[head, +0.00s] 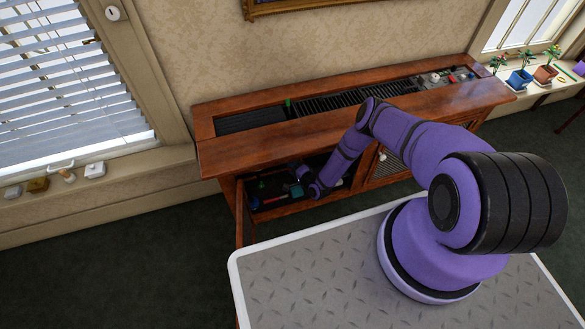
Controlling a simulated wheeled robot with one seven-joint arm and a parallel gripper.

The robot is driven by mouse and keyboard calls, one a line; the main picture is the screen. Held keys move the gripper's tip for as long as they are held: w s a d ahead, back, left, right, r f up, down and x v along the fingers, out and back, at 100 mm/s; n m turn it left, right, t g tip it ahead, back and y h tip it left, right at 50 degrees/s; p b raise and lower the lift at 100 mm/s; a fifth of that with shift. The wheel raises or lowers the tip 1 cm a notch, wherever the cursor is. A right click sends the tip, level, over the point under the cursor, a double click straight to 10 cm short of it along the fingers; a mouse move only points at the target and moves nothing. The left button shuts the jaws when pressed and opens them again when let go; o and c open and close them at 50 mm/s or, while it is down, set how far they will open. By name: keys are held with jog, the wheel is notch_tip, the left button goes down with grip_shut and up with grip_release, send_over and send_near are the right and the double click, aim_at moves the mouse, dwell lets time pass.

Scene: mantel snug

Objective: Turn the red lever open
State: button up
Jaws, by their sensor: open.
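A wooden cabinet (300,138) stands against the wall, with an open compartment at its lower left. A small red bar (276,199) shows low in that compartment, beside a small blue part (256,203). It may be the red lever, but it is too small to tell its position. My gripper (299,178) is at the mouth of the compartment, above and to the right of the red bar, and apart from it as far as I can see. It is open. My forearm hides part of the compartment's right side.
An open door (239,212) stands at the compartment's left edge. Small items, some red, sit on the cabinet's top right (446,79). Small objects line the left window sill (38,186); potted plants (520,78) stand at right.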

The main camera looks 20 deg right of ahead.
grip_shut()
jog(key=shift+r+m, duration=0.2)
jog(key=shift+m, duration=0.2)
grip_release()
jog(key=shift+s, duration=0.1)
jog(key=v, duration=1)
jog(key=shift+s+d+f, duration=0.15)
jog(key=shift+s, duration=0.2)
